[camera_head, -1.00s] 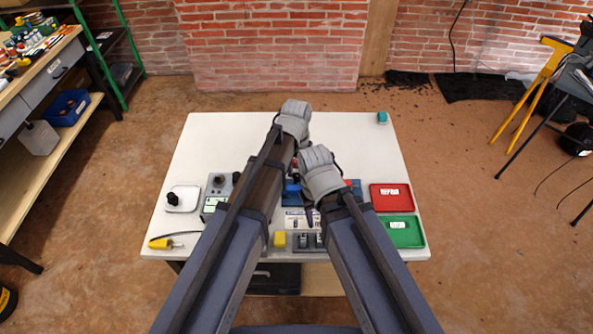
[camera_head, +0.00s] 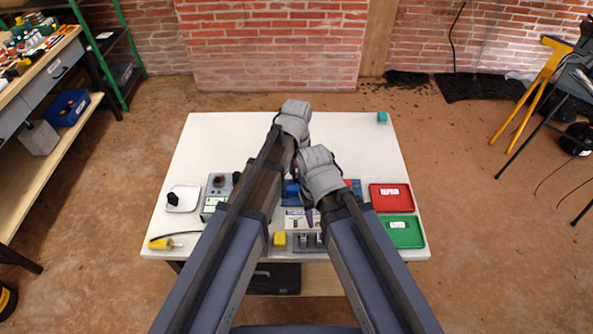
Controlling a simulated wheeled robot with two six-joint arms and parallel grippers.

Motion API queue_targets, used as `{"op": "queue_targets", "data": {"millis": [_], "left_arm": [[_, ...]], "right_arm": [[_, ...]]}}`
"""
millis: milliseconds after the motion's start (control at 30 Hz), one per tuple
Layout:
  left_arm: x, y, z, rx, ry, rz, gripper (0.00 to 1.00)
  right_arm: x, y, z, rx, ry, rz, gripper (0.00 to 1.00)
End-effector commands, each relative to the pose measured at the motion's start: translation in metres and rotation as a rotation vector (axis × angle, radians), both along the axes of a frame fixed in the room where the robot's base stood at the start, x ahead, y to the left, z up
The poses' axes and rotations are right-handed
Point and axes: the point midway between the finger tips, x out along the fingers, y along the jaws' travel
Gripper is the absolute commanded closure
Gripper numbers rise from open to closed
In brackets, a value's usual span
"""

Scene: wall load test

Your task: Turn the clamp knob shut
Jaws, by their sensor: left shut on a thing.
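A blue clamp fixture (camera_head: 355,187) with a red part stands near the middle of the table, largely behind my arms. My left gripper (camera_head: 309,214) shows only as dark finger parts in the gap between the two arms. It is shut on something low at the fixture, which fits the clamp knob. The knob itself is hidden, so its angle cannot be read. A small blue piece (camera_head: 291,189) shows beside the fingers. My right arm reaches in from the right, with its grey wrist over the fixture. Its gripper is hidden behind the arm.
The white table (camera_head: 225,140) is clear at the back except for a teal block (camera_head: 382,117). A red tray (camera_head: 390,197) and a green tray (camera_head: 404,232) lie at right. A grey box (camera_head: 217,185), a white dish (camera_head: 183,199), a yellow-ended cable (camera_head: 162,243) and a yellow block (camera_head: 280,239) lie left and front.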

Motion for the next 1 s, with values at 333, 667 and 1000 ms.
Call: {"op": "queue_targets", "data": {"millis": [333, 667, 1000], "left_arm": [[0.000, 0.000, 0.000, 0.001, 0.001, -0.005, 1.00], [0.000, 0.000, 0.000, 0.000, 0.000, -0.004, 0.56], [0.000, 0.000, 0.013, 0.000, 0.000, -0.004, 0.56]], "right_arm": [[0.000, 0.000, 0.000, 0.000, 0.000, 0.000, 0.50], [0.000, 0.000, 0.000, 0.000, 0.000, 0.000, 0.50], [0.000, 0.000, 0.013, 0.000, 0.000, 0.000, 0.50]]}}
